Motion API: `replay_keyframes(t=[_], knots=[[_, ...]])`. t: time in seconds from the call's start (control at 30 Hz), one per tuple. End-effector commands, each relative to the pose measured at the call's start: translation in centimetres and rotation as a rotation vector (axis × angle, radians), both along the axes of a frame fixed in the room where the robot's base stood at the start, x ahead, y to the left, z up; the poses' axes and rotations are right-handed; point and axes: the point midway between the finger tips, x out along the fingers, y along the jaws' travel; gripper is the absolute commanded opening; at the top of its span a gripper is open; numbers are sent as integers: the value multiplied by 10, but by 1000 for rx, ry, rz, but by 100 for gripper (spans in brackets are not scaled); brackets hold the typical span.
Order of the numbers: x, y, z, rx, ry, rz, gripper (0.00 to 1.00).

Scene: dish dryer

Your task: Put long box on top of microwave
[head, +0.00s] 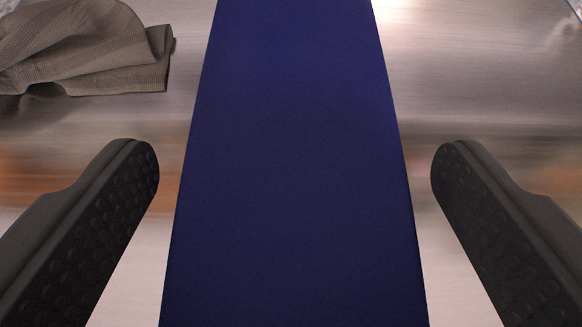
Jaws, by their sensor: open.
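A long dark blue box (292,150) runs from the bottom edge to the top edge of the head view, and both its ends are cut off. It appears to lie on a shiny metal surface. My gripper (295,170) is open, with one black padded finger on the left and one on the right of the box. A gap shows between each fingertip and the box in the picture. I cannot tell the height of the fingers over the surface. No microwave shows in this view.
A crumpled grey-brown checked cloth (75,50) lies at the upper left on the brushed metal surface (480,80). The metal to the right of the box looks clear, apart from small partial shapes at the top right corner.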

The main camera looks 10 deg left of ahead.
Motion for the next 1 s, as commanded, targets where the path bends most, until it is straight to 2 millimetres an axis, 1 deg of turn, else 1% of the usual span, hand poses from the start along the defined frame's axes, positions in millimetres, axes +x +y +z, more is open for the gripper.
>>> replay_keyframes(t=[0.03, 0.1, 0.33, 0.37, 0.4, 0.47, 0.5, 0.53, 0.57, 0.6, 0.83, 1.0], knots=[[5, 2, -3, 1, 0, 0, 82], [9, 2, -6, 1, 0, 0, 82], [10, 3, -6, 0, 1, 1, 82], [10, 3, -6, 0, 1, 1, 76], [10, 3, -6, 0, 1, 1, 65], [10, 3, -6, 0, 1, 1, 48], [10, 3, -6, 0, 1, 1, 37], [10, 3, -6, 0, 1, 1, 29], [10, 3, -6, 0, 1, 1, 28], [10, 3, -6, 0, 1, 1, 24], [10, 3, -5, 0, 0, 1, 24], [10, 3, 3, 1, -2, 1, 24]])
